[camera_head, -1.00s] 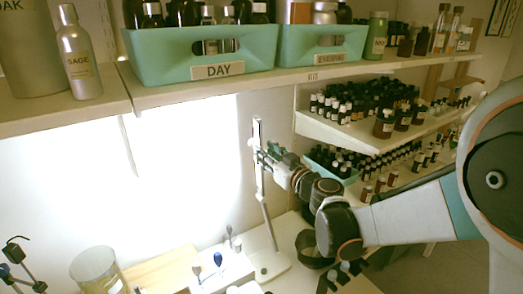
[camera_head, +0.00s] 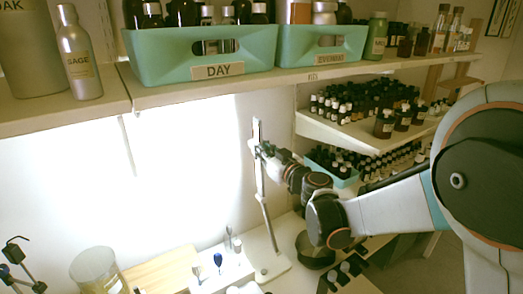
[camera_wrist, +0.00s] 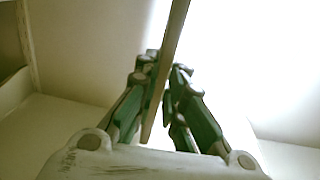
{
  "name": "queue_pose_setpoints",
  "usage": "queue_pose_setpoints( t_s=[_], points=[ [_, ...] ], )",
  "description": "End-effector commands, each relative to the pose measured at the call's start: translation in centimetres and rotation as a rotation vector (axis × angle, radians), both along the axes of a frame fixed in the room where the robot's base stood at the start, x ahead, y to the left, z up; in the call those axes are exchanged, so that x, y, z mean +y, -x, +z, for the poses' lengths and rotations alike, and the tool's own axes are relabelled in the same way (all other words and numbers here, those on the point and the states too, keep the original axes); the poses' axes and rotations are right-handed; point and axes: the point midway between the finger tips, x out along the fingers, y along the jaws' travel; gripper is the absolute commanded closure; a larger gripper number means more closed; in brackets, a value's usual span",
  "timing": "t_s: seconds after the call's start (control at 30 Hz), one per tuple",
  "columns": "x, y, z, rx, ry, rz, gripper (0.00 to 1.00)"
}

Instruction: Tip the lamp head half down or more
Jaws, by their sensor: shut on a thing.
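The lamp is a slim white stand with a pale base (camera_head: 268,268) on the counter. Its lower post leans slightly, and a narrow, near-upright bar that looks like the lamp head (camera_head: 257,128) tops it. My gripper (camera_head: 262,151) reaches in from the right and meets this bar at mid-height. In the wrist view my gripper's green fingers (camera_wrist: 165,95) are shut around the thin bar of the lamp head (camera_wrist: 176,35), which runs slightly slanted between them. The fingertips' exact contact is partly hidden.
A shelf (camera_head: 200,93) with a teal DAY bin (camera_head: 170,58) and bottles hangs above. A side shelf (camera_head: 340,133) crowded with small bottles stands behind my arm. A glass jar (camera_head: 93,268) and a dark bowl (camera_head: 315,250) are on the counter. The lit wall behind the lamp is clear.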

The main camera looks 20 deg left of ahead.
Motion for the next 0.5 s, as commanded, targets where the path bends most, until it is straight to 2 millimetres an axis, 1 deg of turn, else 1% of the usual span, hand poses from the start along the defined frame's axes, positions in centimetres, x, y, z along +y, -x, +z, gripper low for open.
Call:
queue_pose_setpoints(
  t_s=[0.13,0.27,0.5],
  points=[
    [0.4,0.4,-0.1,-0.017,0.015,0.002,1.00],
    [1.1,1.3,-0.3,-0.057,0.049,0.002,1.00],
    [3.4,3.9,-1.1,-0.185,0.157,0.004,1.00]
  ],
)
